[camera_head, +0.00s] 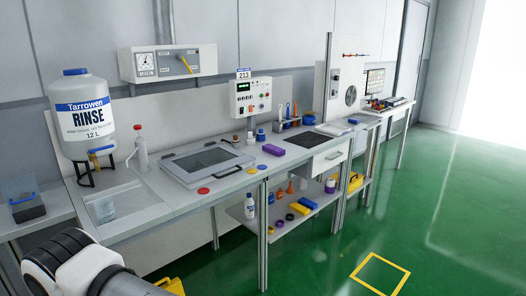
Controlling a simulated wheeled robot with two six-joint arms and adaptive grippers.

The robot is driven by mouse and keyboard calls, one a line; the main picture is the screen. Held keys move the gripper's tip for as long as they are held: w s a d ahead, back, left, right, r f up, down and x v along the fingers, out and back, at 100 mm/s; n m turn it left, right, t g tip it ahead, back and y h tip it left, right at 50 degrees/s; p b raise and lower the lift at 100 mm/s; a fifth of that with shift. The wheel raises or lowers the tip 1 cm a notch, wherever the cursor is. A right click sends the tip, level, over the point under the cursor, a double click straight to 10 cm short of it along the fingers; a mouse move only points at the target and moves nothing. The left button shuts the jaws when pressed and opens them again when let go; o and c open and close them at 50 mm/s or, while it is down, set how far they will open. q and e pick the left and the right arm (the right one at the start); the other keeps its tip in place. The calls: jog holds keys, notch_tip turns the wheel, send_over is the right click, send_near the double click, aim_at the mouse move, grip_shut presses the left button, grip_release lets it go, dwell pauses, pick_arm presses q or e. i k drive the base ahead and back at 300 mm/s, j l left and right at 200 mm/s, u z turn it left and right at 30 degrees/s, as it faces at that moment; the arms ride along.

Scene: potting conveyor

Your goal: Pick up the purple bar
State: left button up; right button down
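A short purple bar (273,150) lies on the countertop, right of the framed glass panel and near the bench's front edge. Another purple, bar-like block (307,203) lies on the shelf under the bench, close to a yellow block (299,208). Part of one of my arms shows at the lower left, but its fingertips are out of the picture. Neither gripper is in view, and nothing is seen touching either purple bar.
The workbench (226,186) runs along the wall, with a framed glass panel (208,158) and a control box (250,97) by the bar. Bottles and small containers stand behind. A large rinse jug (83,118) stands left. The green floor (420,215) in front is mostly clear.

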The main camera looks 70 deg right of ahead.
aim_at(275, 150)
jog(key=z, duration=2.45)
jog(key=i+l+u, duration=0.15)
jog(key=i+l, duration=0.3)
jog(key=l, duration=0.1)
